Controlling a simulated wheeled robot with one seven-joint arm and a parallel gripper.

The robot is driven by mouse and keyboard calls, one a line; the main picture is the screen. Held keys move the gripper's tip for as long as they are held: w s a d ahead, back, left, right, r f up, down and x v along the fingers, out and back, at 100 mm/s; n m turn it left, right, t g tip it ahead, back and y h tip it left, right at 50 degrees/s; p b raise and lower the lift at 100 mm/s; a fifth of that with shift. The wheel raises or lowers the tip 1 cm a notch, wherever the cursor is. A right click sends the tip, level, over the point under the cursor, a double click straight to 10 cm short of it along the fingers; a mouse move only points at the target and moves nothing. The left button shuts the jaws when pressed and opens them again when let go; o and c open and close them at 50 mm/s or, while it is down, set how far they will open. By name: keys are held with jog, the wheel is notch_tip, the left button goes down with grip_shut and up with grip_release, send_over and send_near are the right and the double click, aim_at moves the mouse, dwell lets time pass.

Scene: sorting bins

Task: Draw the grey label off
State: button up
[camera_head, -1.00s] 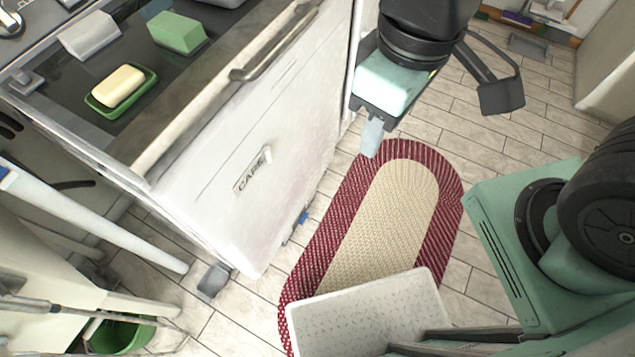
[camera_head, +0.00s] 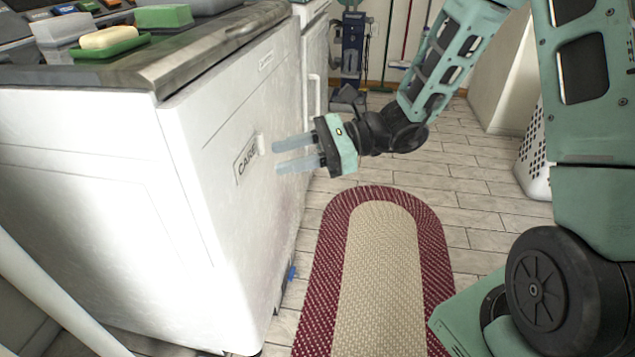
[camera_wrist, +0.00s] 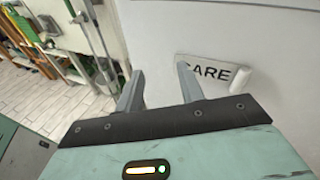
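The grey label (camera_head: 246,160), printed "CARE", is stuck on the white front of the appliance (camera_head: 206,241). Its right end is peeled up into a small white curl (camera_head: 260,145). The label also shows in the wrist view (camera_wrist: 205,69), its left end partly hidden by a finger, with the curl (camera_wrist: 240,78) at its right. My gripper (camera_head: 283,154) points at the panel, just right of the label. Its two pale fingers are apart with nothing between them. In the wrist view my gripper (camera_wrist: 155,88) sits left of and below the curl, not touching it.
A red and beige oval rug (camera_head: 380,275) lies on the tiled floor. A soap bar on a green dish (camera_head: 108,42) sits on the appliance's top. A white perforated basket (camera_head: 533,160) stands at the right. The floor behind the rug is clear.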

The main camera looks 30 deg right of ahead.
aim_at(252, 157)
jog(key=w+d+f+m+t+h+b, duration=0.1)
jog(key=w+d+f+m+t+b, duration=0.2)
jog(key=w+d+f+m+t, duration=0.35)
jog(key=w+r+x, duration=0.1)
jog(key=x, duration=0.7)
jog(key=shift+w+r+b, duration=0.2)
jog(key=shift+w+b, duration=0.05)
jog(key=shift+b, duration=0.2)
jog(key=shift+d, duration=0.1)
jog(key=shift+p, duration=0.35)
dwell(0.5)
jog(key=shift+c, duration=0.4)
grip_shut()
